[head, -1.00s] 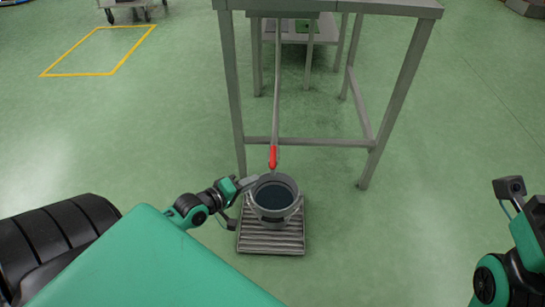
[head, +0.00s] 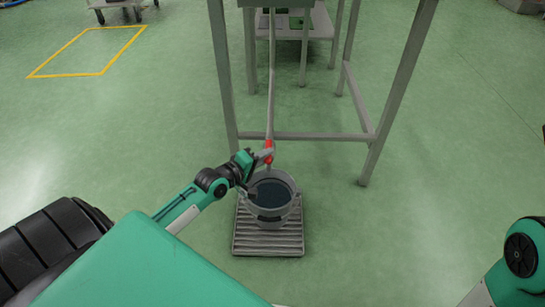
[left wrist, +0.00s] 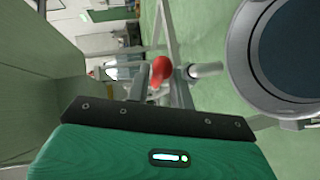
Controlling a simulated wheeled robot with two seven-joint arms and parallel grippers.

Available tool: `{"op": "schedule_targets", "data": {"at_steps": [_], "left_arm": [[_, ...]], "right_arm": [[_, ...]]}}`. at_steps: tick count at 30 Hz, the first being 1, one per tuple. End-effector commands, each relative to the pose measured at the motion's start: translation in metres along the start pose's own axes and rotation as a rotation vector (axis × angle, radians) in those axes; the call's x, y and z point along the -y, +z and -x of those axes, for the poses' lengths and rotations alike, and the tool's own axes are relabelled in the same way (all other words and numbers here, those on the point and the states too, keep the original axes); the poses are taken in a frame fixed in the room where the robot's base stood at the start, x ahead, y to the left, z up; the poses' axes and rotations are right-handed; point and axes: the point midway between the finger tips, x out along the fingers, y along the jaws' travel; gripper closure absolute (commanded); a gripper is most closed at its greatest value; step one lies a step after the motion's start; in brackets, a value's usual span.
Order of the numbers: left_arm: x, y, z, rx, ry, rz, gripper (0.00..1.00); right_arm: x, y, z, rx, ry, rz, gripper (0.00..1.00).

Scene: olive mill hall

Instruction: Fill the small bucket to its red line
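The small grey bucket (head: 285,215) stands upright below the pipe, with dark liquid (head: 271,192) inside. Its rim and dark contents also show at the right of the left wrist view (left wrist: 240,50). I cannot make out a red line. A tap with a red handle (head: 268,146) is on the thin pipe above the bucket's back rim. My left gripper (head: 264,156) is at the handle. In the left wrist view the red handle (left wrist: 161,69) shows between its close-set fingers; whether they grip it is unclear. My right gripper is out of view.
The bucket stands on a slatted grate (head: 268,246). A grey metal stand's legs (head: 397,95) rise behind and to the right. Green floor is open on the right, and a yellow outlined square (head: 88,52) lies at far left.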

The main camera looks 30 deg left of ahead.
Motion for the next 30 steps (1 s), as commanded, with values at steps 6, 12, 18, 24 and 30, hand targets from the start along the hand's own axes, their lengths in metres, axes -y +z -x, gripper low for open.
{"op": "schedule_targets", "data": {"at_steps": [6,12,18,24,30], "left_arm": [[0.002,0.001,-0.028,-0.001,0.002,-0.001,0.77],[0.0,0.0,-0.039,0.0,0.001,-0.001,0.77],[0.0,0.0,-0.041,0.0,0.0,-0.001,0.77],[0.0,0.0,-0.04,0.0,0.0,-0.001,0.93],[0.0,0.0,-0.04,0.001,0.0,-0.001,1.0]], "right_arm": [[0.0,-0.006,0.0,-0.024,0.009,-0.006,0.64],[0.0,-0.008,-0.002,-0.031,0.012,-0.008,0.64],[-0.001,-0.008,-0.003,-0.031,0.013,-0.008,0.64],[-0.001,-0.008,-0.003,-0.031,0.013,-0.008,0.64],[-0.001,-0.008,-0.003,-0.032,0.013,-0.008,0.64]]}}
